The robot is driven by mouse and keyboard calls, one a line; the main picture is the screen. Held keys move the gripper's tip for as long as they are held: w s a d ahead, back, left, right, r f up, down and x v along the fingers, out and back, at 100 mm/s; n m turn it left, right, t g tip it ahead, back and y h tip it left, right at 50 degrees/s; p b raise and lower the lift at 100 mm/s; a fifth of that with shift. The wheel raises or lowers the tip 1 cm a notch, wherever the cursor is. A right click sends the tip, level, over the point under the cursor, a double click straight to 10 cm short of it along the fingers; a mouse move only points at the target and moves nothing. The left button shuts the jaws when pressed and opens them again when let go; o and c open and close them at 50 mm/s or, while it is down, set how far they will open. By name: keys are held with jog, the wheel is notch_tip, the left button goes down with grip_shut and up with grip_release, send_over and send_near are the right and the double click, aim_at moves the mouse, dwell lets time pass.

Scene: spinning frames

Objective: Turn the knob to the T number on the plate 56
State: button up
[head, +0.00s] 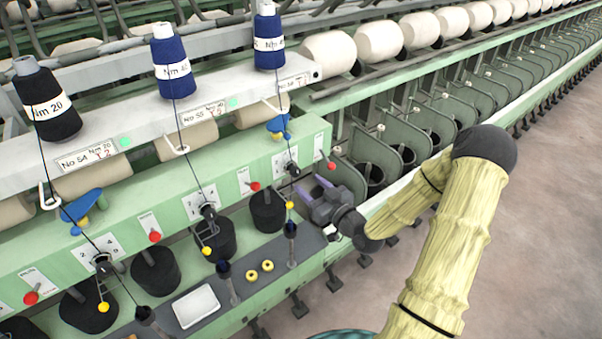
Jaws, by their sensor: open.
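The number plate (291,83) at the right end of the white rail seems to read No 56; its T number is too small to read. Below it, on the green beam, a white dial plate carries a black knob (292,168). The dial's numbers and the knob's setting are not legible. My gripper (311,186), with purple fingers, is open and empty. It is low and to the right of the knob, seemingly apart from it, in front of the green machine.
Plates No 54 (86,157) and No 55 (190,116) have their own dials to the left. A red-tipped lever (331,166) stands close right of the knob. A blue yarn bobbin (269,42) is above; a black can (267,212) is below. Open floor lies right.

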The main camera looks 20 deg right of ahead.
aim_at(297, 174)
jog(key=p+x, duration=0.1)
jog(key=x, duration=0.4)
jog(key=shift+p, duration=0.35)
jog(key=shift+c, duration=0.2)
jog(key=c, duration=0.9)
